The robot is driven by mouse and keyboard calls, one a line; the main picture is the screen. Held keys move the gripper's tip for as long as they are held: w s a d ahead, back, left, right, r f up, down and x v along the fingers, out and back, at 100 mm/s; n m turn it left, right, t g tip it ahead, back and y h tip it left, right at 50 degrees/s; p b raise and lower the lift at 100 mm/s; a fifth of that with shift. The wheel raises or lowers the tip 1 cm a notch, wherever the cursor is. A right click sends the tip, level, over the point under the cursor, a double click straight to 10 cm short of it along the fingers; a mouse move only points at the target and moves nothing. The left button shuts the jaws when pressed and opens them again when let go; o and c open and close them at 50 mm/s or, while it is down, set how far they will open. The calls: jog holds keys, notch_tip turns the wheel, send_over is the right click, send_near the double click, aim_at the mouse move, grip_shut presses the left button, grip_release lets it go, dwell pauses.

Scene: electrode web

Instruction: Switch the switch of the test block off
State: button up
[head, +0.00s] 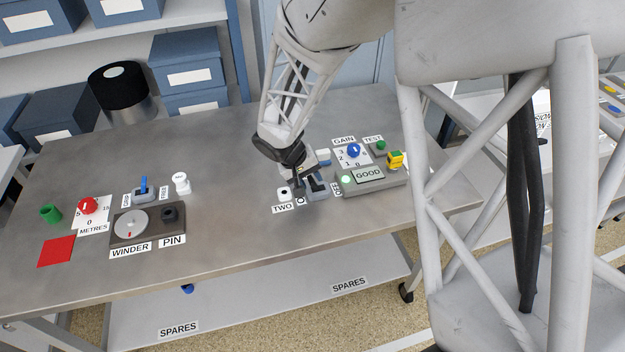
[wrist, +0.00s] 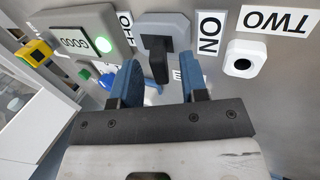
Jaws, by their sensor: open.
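The test block's switch (wrist: 165,28) has a grey base and a black lever (wrist: 158,66) in the wrist view. It stands between the ON label (wrist: 209,33) and the OFF label (wrist: 125,30). I cannot tell which way the lever is set. In the head view the switch (head: 317,195) is partly hidden by my gripper. My gripper (wrist: 162,82) is open, its blue fingers one on each side of the lever in the picture. Contact is not clear. The grey test block (head: 392,181) beside it shows GOOD and a lit green lamp (head: 346,180).
A white TWO block (wrist: 243,59) sits close beside the switch. The winder (head: 130,240) is far left. The table's middle is clear.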

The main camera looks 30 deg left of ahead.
jog(key=shift+x, duration=0.85)
grip_shut()
